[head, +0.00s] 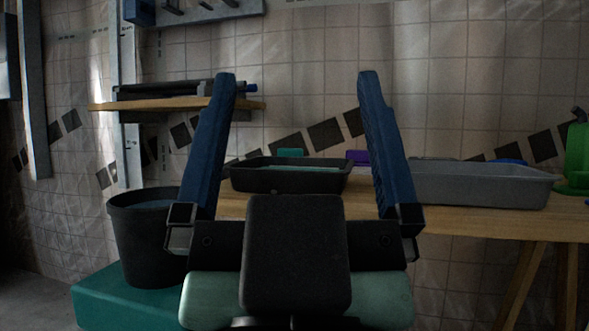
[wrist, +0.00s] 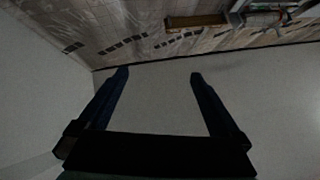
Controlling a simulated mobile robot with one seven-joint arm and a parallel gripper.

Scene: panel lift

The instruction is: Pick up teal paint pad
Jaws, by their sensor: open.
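A small teal block (head: 290,153), which looks like the teal paint pad, shows just behind the far rim of a black tray on the wooden table. Its lower part is hidden by the tray. My gripper (head: 297,75) is open and empty, its two blue fingers pointing up in the head view, one on each side of the black tray in the picture. It is nearer to me than the table and not touching the teal block. In the wrist view, my gripper (wrist: 160,73) is also open with nothing between the fingers, and no teal pad shows there.
The black tray (head: 290,181) holds something teal. A purple block (head: 358,157) is behind it, and a grey tray (head: 478,186) and green object (head: 577,160) are to the right. A black bucket (head: 146,240) stands on a teal box (head: 120,305) at left. A shelf (head: 160,104) hangs above.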

